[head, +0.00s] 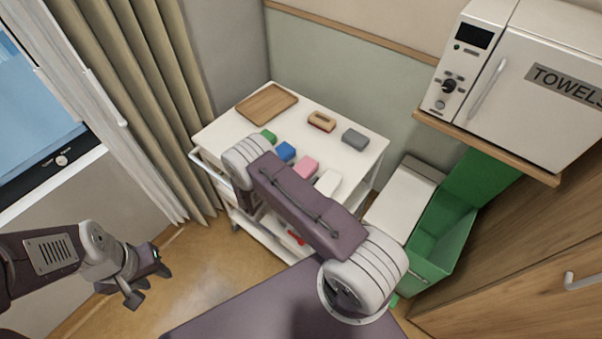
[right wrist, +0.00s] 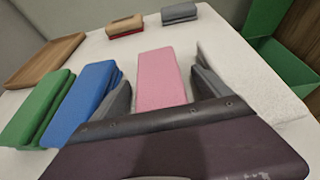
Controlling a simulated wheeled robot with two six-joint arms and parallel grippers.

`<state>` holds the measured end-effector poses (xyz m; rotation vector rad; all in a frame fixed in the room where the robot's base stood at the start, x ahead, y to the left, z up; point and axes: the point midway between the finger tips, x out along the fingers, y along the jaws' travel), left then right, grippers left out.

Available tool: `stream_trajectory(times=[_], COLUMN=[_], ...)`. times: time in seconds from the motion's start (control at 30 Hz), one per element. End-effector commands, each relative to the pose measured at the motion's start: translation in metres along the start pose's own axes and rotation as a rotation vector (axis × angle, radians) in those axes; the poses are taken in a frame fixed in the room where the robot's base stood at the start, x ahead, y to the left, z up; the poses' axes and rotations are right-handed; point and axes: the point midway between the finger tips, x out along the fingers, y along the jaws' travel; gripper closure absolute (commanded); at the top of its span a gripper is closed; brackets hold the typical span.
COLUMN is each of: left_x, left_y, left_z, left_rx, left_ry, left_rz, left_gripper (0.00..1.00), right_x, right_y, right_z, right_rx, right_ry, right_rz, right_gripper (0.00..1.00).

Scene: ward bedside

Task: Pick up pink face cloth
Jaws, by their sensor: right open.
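The pink face cloth (head: 306,167) is a folded block lying on the white trolley top, partly behind my right arm in the head view. In the right wrist view the pink cloth (right wrist: 161,79) lies between the two fingers of my right gripper (right wrist: 164,92), which is open with a finger on each side. I cannot tell whether the fingers touch it. The right gripper itself is hidden by the arm in the head view. My left gripper (head: 149,274) hangs over the floor at the left, away from the trolley; its jaw opening is unclear.
A blue cloth (right wrist: 81,100) and a green cloth (right wrist: 40,106) lie left of the pink one, a white cloth (right wrist: 245,80) right. A green bin (head: 440,240) stands right of the trolley.

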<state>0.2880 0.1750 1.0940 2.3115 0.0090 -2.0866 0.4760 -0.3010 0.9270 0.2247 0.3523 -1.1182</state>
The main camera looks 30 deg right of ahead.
Motion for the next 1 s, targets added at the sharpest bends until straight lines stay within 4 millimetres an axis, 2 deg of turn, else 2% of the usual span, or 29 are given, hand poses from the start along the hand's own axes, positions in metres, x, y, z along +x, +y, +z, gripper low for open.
stream_trajectory(times=[0.07,0.2,0.3,0.63,0.77,0.87,1.0], left_x=[0.0,0.0,0.0,0.002,0.006,0.012,0.017], left_y=[0.0,0.0,0.0,0.0,0.0,0.0,0.0], left_z=[0.0,0.0,0.0,0.0,0.001,0.001,0.002], left_rx=[0.0,0.0,0.0,0.0,0.0,0.0,0.0], left_ry=[0.0,0.0,0.0,0.0,0.0,0.0,0.0], left_rz=[0.0,0.0,0.0,0.0,0.0,0.0,0.0], left_gripper=[0.64,0.64,0.64,0.64,0.64,0.64,0.64], right_x=[0.0,-0.001,-0.001,-0.003,-0.009,-0.016,-0.012], right_y=[0.0,0.0,0.0,0.001,0.001,0.001,-0.034], right_z=[0.0,0.0,0.0,0.005,0.02,0.039,0.06], right_rx=[0.0,0.0,0.0,0.001,0.001,0.005,-0.001], right_ry=[0.0,0.0,0.0,0.0,-0.001,-0.001,-0.001], right_rz=[0.001,0.001,0.001,0.001,0.001,0.002,-0.004], right_gripper=[0.16,0.54,0.78,0.78,0.78,0.78,0.78])
